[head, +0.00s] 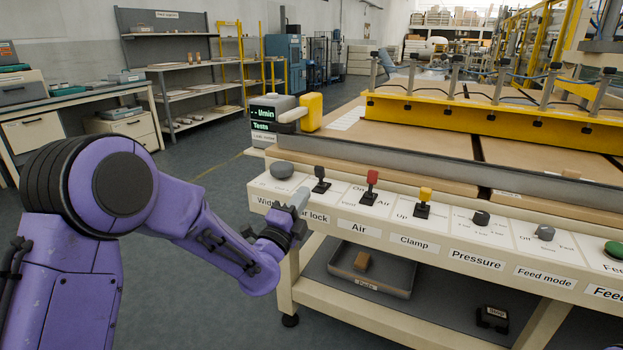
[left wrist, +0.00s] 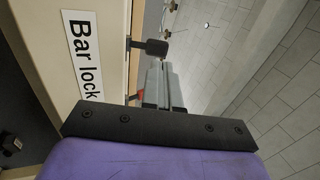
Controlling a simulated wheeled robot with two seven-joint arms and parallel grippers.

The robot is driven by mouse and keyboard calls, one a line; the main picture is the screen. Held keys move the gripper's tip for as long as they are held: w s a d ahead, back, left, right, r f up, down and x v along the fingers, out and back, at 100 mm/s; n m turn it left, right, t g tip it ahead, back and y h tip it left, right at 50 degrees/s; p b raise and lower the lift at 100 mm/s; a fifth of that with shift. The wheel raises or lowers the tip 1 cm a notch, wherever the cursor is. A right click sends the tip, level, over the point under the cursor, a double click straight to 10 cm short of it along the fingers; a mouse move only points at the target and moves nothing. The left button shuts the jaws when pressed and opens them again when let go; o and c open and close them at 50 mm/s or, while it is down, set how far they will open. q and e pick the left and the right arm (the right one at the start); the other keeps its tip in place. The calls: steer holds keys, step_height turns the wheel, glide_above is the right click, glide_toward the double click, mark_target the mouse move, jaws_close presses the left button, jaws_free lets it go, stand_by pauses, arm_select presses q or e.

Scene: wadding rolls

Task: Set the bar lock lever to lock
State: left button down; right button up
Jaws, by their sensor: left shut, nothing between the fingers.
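The bar lock lever (head: 321,178) is a black lever with a square knob, standing on the sloped cream control panel. Its "Bar lock" label (head: 311,216) is partly hidden by my arm in the head view. The lever also shows in the left wrist view (left wrist: 156,47), sticking out just beyond the fingertips. My left gripper (head: 301,197) is shut and empty, in front of the panel and slightly left of the lever. In the left wrist view its grey fingers (left wrist: 163,82) lie together and look close to the knob; contact cannot be told. The lever's position markings are not readable.
The red air lever (head: 371,178) and yellow clamp lever (head: 424,196) stand to the right. A dark width knob (head: 282,169) sits to the left. A grey tray (head: 370,272) lies on the shelf below. Open floor (head: 225,305) lies left of the machine.

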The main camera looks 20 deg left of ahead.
mark_target(317, 173)
arm_select(q)
steer(key=x, duration=0.5)
steer(key=shift+w, duration=0.35)
arm_select(e)
steer(key=shift+r, duration=0.35)
arm_select(q)
steer(key=shift+r, duration=0.1)
